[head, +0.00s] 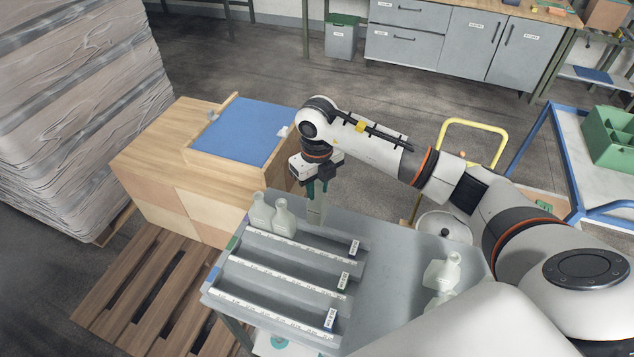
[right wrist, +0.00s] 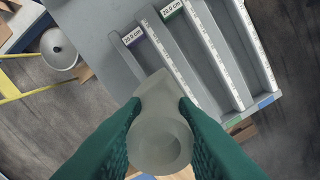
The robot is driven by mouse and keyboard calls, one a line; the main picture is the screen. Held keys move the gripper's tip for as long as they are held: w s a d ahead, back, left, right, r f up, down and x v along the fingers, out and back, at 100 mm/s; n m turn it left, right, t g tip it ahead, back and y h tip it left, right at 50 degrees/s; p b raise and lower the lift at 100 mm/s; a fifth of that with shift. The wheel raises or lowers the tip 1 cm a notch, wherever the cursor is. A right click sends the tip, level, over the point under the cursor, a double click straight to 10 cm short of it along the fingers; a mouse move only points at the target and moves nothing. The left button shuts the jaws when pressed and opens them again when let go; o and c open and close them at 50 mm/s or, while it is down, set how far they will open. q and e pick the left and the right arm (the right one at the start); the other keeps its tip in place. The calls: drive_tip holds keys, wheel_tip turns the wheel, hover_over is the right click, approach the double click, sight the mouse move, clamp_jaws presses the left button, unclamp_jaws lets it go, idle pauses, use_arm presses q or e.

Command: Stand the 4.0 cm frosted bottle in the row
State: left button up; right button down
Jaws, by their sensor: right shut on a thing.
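My right gripper (head: 315,189) is shut on a frosted grey bottle (head: 317,212), held upright above the far edge of the grey rack top. In the right wrist view, the green fingers (right wrist: 158,112) pinch this frosted bottle (right wrist: 158,90) from both sides; its round opening faces the camera. The bottle is beside the label end of the rows, and whether its base touches the surface is hidden. Two pale bottles, one (head: 261,212) and another (head: 284,219), stand side by side at the left end of the farthest row (head: 318,244). My left gripper is not in view.
Two more pale bottles, one (head: 442,269) and a partly hidden one (head: 441,297), stand on the cart's right side. The nearer rows (head: 290,275) are empty. A wooden box with a blue top (head: 241,130) stands behind left. The cart top (head: 385,270) between has free room.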

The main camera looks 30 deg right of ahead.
sight(317, 213)
drive_tip(key=shift+f+b, duration=3.1)
drive_tip(key=shift+f, duration=2.05)
drive_tip(key=shift+f+b, duration=0.8)
drive_tip(key=shift+f, duration=0.1)
drive_tip(key=shift+w+a+r+b, duration=0.1)
drive_tip(key=shift+w+a+b, duration=1)
drive_tip(key=shift+w+a, duration=0.55)
drive_tip(key=shift+w+d, duration=0.1)
drive_tip(key=c, duration=1.1)
unclamp_jaws()
drive_tip(key=shift+f, duration=0.2)
drive_tip(key=shift+r, duration=0.1)
